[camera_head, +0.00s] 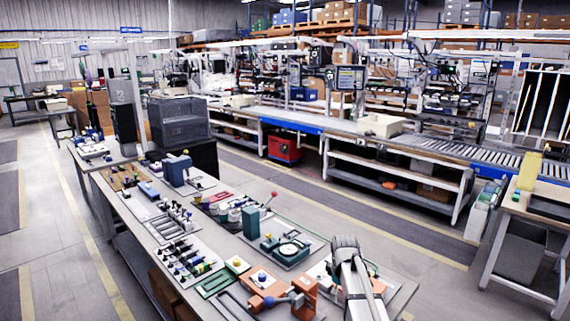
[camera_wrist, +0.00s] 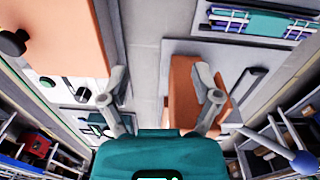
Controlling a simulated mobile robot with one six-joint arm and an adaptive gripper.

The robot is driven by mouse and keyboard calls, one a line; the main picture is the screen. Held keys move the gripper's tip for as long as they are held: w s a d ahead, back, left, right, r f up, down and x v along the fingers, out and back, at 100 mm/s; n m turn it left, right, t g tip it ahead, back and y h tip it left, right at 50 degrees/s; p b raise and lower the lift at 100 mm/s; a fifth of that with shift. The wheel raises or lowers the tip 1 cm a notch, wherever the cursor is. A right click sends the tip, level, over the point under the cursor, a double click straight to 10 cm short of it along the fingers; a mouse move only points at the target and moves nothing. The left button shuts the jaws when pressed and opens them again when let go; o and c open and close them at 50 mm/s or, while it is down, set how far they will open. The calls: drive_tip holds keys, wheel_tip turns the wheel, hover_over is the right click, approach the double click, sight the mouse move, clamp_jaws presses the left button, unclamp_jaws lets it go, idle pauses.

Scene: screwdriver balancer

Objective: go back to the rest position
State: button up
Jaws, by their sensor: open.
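My gripper (camera_wrist: 160,84) shows in the wrist view with its two grey fingers spread wide. The space between the fingers is empty, over a grey surface. An orange block (camera_wrist: 182,95) lies behind the right finger in that view; I cannot tell whether they touch. A larger orange part (camera_wrist: 62,38) fills the upper left. A blue-handled tool (camera_wrist: 300,160) is at the lower right, apart from the fingers. In the head view my arm rises at the bottom right over the near end of the workbench (camera_head: 398,296); the fingers cannot be made out there.
The bench carries an orange fixture (camera_head: 305,290), a green press with a dial (camera_head: 288,249), a blue fixture (camera_head: 177,168) and several tool trays. A conveyor (camera_head: 440,148) runs behind, across an open aisle (camera_head: 350,215). A wooden-topped table (camera_head: 535,210) stands at the right.

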drive_tip(key=s+f+m+b, duration=0.2)
drive_tip(key=s+m, duration=0.3)
drive_tip(key=s, duration=0.5)
drive_tip(key=s+f+m+b, duration=0.1)
drive_tip(key=s+m, duration=0.4)
drive_tip(key=s, duration=0.5)
drive_tip(key=shift+a+f+b, duration=0.35)
drive_tip(key=shift+f, duration=0.15)
drive_tip(key=shift+w, duration=0.1)
